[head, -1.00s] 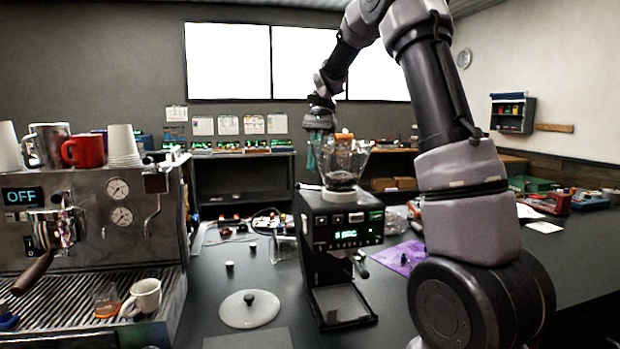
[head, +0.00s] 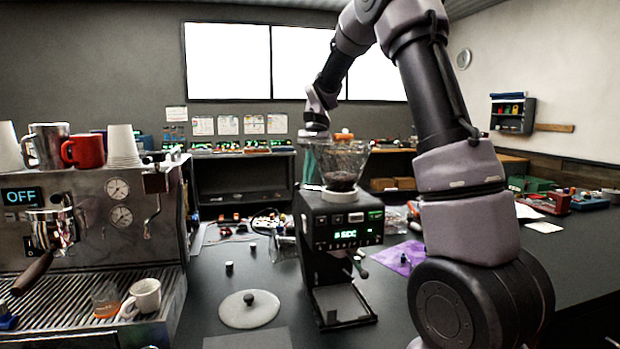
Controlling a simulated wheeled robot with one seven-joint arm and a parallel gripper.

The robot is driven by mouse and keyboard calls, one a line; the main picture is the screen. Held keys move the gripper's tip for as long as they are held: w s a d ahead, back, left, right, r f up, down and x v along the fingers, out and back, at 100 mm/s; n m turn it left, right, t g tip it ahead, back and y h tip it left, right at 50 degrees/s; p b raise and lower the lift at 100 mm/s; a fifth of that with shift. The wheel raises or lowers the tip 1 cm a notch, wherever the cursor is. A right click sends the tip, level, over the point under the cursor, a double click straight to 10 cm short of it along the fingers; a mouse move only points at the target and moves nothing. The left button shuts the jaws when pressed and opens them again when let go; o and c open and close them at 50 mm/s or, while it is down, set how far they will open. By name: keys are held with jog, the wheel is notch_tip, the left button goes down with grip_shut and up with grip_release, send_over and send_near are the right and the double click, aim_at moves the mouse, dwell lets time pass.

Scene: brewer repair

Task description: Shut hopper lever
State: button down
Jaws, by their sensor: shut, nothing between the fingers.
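The grinder (head: 341,250) stands on the dark bench, with a lit green display on its front. Its clear, open-topped hopper (head: 342,160) sits on a white collar (head: 337,195) and holds dark beans at the bottom. I cannot make out the hopper lever; it may be hidden behind the hopper or the collar. My gripper (head: 309,176) points down with teal fingers, just left of the hopper and partly behind its edge. It is shut and empty. I cannot tell whether it touches the hopper or the collar.
A round lid (head: 249,309) with a black knob lies in front of the grinder's left side. An espresso machine (head: 95,240) fills the left, bearing cups. A purple cloth (head: 402,256) lies to the right. Small parts lie behind the lid.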

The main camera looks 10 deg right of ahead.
jog(key=shift+s+a+n+h, duration=0.2)
jog(key=shift+a+n+h, duration=0.05)
jog(key=shift+n, duration=0.35)
jog(key=shift+s+a+n+h, duration=0.15)
jog(key=shift+a+n+h, duration=0.1)
jog(key=shift+n, duration=0.35)
jog(key=shift+s+a+n+g+h, duration=0.35)
jog(key=shift+s+a+n, duration=0.3)
jog(key=shift+n, duration=0.35)
jog(key=s+a+n+h, duration=0.2)
jog(key=s+n+h, duration=0.1)
jog(key=s+n, duration=0.4)
jog(key=shift+n, duration=0.8)
jog(key=shift+h, duration=0.25)
jog(key=v, duration=1)
jog(key=shift+r, duration=0.4)
jog(key=shift+a, duration=0.15)
